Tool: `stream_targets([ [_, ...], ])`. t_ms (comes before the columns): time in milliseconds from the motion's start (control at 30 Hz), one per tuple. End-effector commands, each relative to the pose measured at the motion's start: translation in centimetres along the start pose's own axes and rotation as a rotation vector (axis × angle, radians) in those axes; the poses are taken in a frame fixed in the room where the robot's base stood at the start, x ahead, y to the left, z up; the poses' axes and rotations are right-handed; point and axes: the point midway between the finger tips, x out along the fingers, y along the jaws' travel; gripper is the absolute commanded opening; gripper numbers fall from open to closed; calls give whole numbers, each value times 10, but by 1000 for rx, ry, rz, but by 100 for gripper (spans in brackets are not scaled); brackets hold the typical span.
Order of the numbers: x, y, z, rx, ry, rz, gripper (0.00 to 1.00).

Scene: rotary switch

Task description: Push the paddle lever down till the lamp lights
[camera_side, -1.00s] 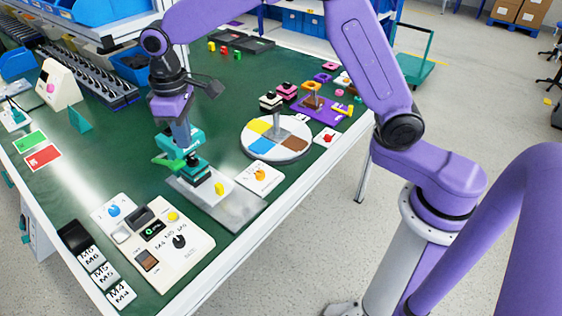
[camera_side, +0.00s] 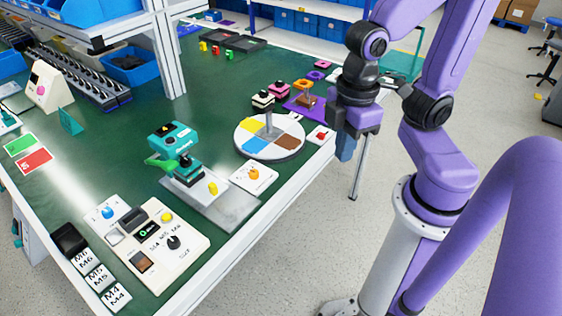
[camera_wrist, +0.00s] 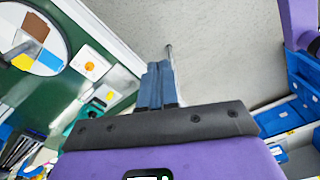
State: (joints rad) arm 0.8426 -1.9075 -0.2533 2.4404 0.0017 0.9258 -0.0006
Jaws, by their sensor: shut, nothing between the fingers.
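A teal device (camera_side: 174,137) stands on a grey metal plate (camera_side: 232,212) near the table's front edge. A bright green paddle-like lever (camera_side: 161,165) sticks out from its left side. A small yellow piece (camera_side: 212,188) stands on the plate at its right. I cannot tell which part is the lamp or whether one is lit. The device shows partly in the wrist view (camera_wrist: 93,108). My gripper (camera_side: 345,152) is shut and empty, well to the right of the device, past the table's edge. Its blue fingers (camera_wrist: 157,72) are together in the wrist view, with floor behind them.
A white control panel (camera_side: 190,250) with a black knob lies left of the device. A white plate with an orange knob (camera_side: 254,174) and a coloured disc (camera_side: 243,143) on a stand lie to the right.

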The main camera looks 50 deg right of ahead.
Motion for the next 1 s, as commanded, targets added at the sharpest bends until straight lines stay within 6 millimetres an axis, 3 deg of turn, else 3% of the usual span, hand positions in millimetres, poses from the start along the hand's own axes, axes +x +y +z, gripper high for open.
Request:
stream_targets([
  [100,3,-7,18,-24,2,-1,0],
  [200,5,-9,23,-33,2,-1,0],
  [833,5,-9,23,-33,1,-1,0],
  [867,5,-9,23,-33,1,-1,3],
  [1000,8,-8,17,-20,12,-6,49],
])
